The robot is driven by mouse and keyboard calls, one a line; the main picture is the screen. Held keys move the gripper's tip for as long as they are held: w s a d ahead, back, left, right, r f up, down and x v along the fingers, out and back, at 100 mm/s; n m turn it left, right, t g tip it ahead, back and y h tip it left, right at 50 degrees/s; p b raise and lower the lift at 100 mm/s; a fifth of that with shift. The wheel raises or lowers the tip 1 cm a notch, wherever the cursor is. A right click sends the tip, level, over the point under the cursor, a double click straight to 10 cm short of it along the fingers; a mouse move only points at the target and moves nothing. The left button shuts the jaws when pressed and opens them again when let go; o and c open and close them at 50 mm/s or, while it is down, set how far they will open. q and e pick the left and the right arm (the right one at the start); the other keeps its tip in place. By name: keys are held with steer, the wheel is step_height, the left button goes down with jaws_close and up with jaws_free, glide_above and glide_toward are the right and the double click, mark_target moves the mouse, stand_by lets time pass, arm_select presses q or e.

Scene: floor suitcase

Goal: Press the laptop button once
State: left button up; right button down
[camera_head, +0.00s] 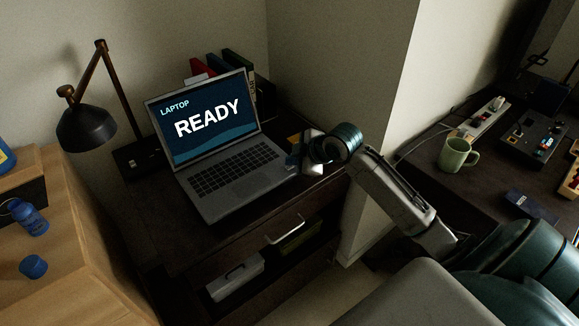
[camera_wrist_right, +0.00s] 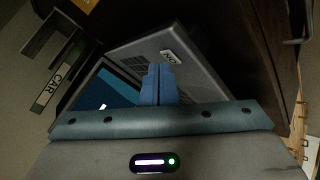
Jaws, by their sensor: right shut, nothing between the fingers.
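An open grey laptop (camera_head: 232,198) stands on a dark desk, its screen (camera_head: 215,142) showing "LAPTOP" and "READY". My right gripper (camera_head: 293,160) is at the laptop's right edge, near the far right corner of the keyboard deck. In the right wrist view the laptop's deck (camera_wrist_right: 200,75) lies beyond the shut, empty blue fingers (camera_wrist_right: 157,70). A small white key marked "ON" (camera_wrist_right: 168,56) shows on the deck just past the fingertips. I cannot tell whether the fingers touch the deck. In the head view the gripper hides that corner. My left gripper is not in view.
A black desk lamp (camera_head: 88,128) stands left of the laptop and folders (camera_head: 232,64) stand behind it. A drawer handle (camera_head: 285,229) sticks out at the desk front. To the right, a wall corner separates another table with a green mug (camera_head: 456,154).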

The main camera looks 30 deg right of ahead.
steer(key=shift+f, duration=0.45)
stand_by(0.3)
steer(key=shift+s+f, duration=0.25)
steer(key=shift+f, duration=0.2)
stand_by(0.6)
steer(key=shift+w+r+p, duration=0.25)
steer(key=shift+r+p, duration=0.55)
steer(key=shift+r, duration=0.3)
step_height(320, 180, up, 5)
steer(key=p, duration=0.5)
steer(key=shift+f, duration=0.1)
